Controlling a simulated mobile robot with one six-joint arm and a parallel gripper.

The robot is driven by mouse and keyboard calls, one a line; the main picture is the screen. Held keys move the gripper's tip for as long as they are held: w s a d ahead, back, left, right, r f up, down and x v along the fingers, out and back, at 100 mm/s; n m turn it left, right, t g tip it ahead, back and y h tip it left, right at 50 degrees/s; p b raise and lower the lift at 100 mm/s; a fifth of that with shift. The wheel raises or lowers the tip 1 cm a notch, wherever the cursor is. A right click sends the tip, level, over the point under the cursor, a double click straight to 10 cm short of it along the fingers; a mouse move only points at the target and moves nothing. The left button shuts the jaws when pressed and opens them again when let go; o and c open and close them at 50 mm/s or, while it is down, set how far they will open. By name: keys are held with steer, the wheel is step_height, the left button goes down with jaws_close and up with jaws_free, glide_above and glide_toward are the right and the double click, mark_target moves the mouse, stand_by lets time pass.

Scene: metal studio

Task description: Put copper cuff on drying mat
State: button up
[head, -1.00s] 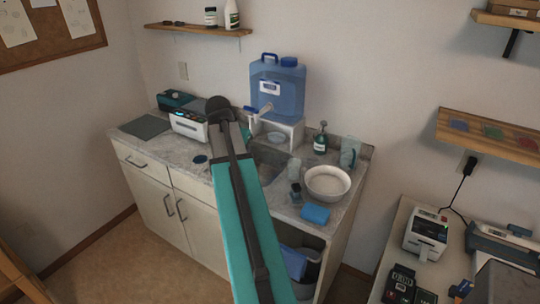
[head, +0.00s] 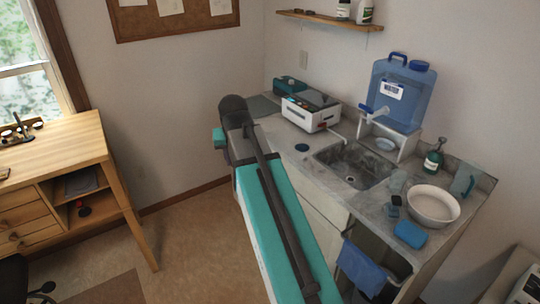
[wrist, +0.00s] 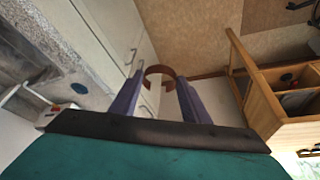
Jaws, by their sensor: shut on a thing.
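The copper cuff (wrist: 159,70) is a brown open ring in the wrist view. It sits between the fingertips of my gripper (wrist: 159,84), which is shut on it and holds it in the air. In the head view my arm hides the cuff and the fingers. A flat dark grey-green mat (head: 262,107), which looks like the drying mat, lies at the far left end of the counter, partly behind my arm. My gripper is off the counter's front side, over the floor.
A wooden desk (head: 60,145) stands at left. Open floor (head: 190,235) lies between.

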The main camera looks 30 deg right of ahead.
steer(key=w+a+n+y, duration=0.1)
steer(key=a+n, duration=0.3)
steer(key=a, duration=1.1)
steer(key=shift+a+n+y+b, duration=0.15)
steer(key=shift+n+y+b, duration=0.15)
steer(key=shift+y+b, duration=0.2)
